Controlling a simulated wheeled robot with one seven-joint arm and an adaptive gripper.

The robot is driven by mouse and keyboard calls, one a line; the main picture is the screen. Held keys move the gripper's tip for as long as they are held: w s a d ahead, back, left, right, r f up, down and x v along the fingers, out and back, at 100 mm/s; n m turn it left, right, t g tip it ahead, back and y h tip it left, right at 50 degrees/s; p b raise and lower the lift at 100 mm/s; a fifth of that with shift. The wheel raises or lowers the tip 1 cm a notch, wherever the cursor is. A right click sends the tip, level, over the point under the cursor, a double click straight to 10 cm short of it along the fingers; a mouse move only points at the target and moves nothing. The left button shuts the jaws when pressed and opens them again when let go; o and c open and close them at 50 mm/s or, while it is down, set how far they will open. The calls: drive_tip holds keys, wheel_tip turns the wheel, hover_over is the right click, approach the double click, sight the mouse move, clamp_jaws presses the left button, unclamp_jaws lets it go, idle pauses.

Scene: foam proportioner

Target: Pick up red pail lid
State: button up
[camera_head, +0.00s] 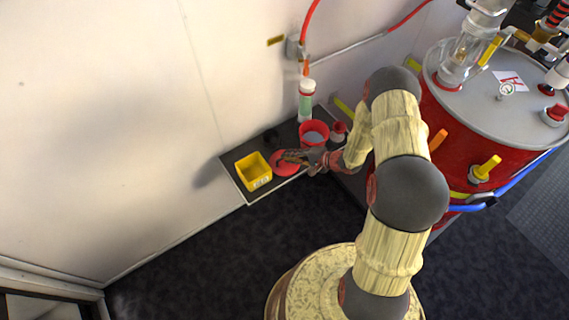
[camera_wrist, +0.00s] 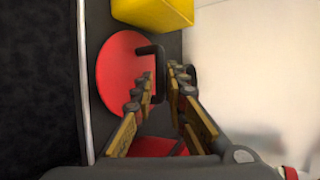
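The red pail lid (camera_head: 284,166) is a flat red disc lying on the dark tray beside the yellow bin. In the wrist view the lid (camera_wrist: 116,75) shows with a black bar handle (camera_wrist: 158,52) standing on it. My gripper (camera_head: 291,157) is over the lid in the head view and hides part of it. In the wrist view my gripper (camera_wrist: 162,74) has its two fingers apart, with the handle between their tips. I cannot tell whether either finger touches the handle. The lid still appears to lie flat.
The yellow bin (camera_head: 253,170) stands left of the lid. A red pail (camera_head: 314,134), a white-and-green bottle (camera_head: 306,102) and a small red-capped container (camera_head: 339,131) stand right. The tray (camera_head: 243,190) is against the wall. A large red drum (camera_head: 460,125) is further right.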

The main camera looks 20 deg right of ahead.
drive_tip(key=x, duration=0.2)
drive_tip(key=shift+w+a+f, duration=0.2)
clamp_jaws()
drive_tip(key=shift+r, duration=0.1)
